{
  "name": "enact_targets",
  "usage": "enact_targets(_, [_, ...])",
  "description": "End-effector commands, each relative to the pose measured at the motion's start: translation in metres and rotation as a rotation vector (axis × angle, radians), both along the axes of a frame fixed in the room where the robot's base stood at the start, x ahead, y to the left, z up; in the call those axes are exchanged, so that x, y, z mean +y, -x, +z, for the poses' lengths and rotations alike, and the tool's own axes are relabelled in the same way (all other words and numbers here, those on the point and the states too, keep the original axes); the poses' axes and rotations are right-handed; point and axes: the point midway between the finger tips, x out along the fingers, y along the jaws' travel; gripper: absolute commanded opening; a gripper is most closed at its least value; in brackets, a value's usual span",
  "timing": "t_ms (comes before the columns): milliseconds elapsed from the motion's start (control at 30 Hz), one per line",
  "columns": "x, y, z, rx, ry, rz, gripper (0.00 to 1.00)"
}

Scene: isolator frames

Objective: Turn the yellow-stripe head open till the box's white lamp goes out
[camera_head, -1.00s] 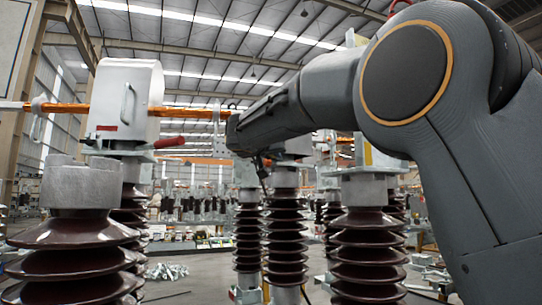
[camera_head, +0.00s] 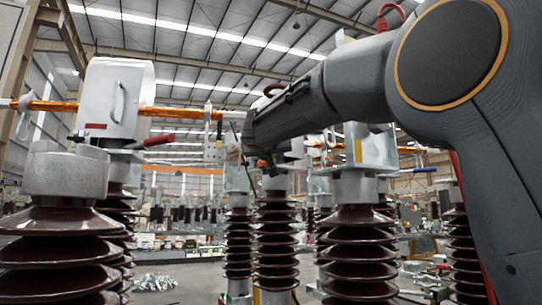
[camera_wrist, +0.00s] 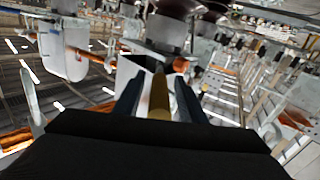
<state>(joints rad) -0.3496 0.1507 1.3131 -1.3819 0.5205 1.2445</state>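A metal head with a yellow stripe (camera_head: 357,150) stands on a brown ribbed insulator right of centre in the head view, partly behind my arm. Another head, a white housing with a red label (camera_head: 117,98), stands at the left with a red lever (camera_head: 158,140). My gripper is at the far end of my arm in the head view, small and unclear. In the wrist view my gripper (camera_wrist: 158,95) has two dark fingers standing apart. A yellow-brown bar (camera_wrist: 159,100) shows between them, with gaps on both sides. I cannot tell what it belongs to. No white lamp can be made out.
A copper tube (camera_head: 175,112) runs from the left head toward my arm. A large insulator (camera_head: 62,240) fills the left foreground. More insulators (camera_head: 275,240) stand in the middle and right. Open floor shows at the lower left centre.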

Motion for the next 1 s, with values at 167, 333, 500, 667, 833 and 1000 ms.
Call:
enact_targets(167, [0.000, 0.002, 0.001, -0.001, -0.001, 0.000, 0.37])
enact_targets(333, [0.003, 0.017, 0.000, -0.002, -0.001, 0.001, 0.37])
enact_targets(500, [0.008, 0.045, 0.000, -0.002, -0.002, 0.002, 0.37])
enact_targets(667, [0.012, 0.066, 0.000, -0.001, -0.001, 0.002, 0.37])
enact_targets(833, [0.012, 0.076, 0.000, 0.000, 0.000, 0.000, 0.37])
enact_targets(1000, [0.013, 0.077, 0.000, 0.000, 0.000, 0.000, 0.37])
